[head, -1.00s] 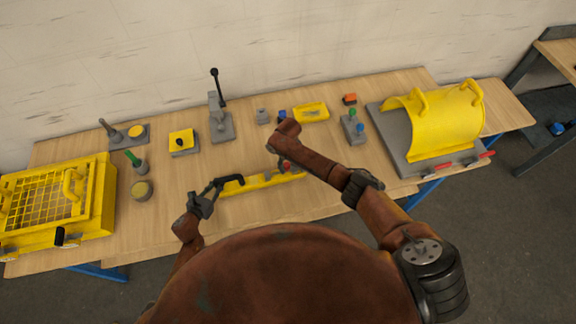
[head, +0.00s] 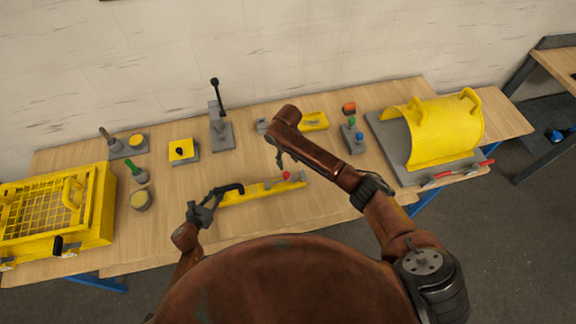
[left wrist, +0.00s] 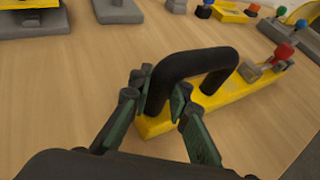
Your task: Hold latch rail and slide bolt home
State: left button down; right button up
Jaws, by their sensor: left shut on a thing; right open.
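The latch rail is a yellow bar (head: 262,190) lying on the bench, with a black arched handle (left wrist: 205,62) at its left end. My left gripper (head: 214,194) is shut on the handle, its fingers on either side of the near leg in the left wrist view (left wrist: 158,88). The bolt's red knob (head: 286,175) stands near the rail's right end, with a grey metal part beside it in the left wrist view (left wrist: 284,51). My right gripper (head: 281,158) is open, small and partly hidden below its forearm. It appears just behind the knob and apart from it.
A yellow mesh cage (head: 55,215) stands at the left, and a yellow curved cover (head: 440,130) on a grey plate at the right. A grey lever fixture (head: 218,130) and several small fixtures line the back. Bare wood lies around the rail.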

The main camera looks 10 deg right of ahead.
pick_arm(q)
jog(key=shift+d, duration=0.1)
dwell(0.3)
jog(key=c, duration=1.7)
grip_release()
jog(key=shift+c, duration=0.2)
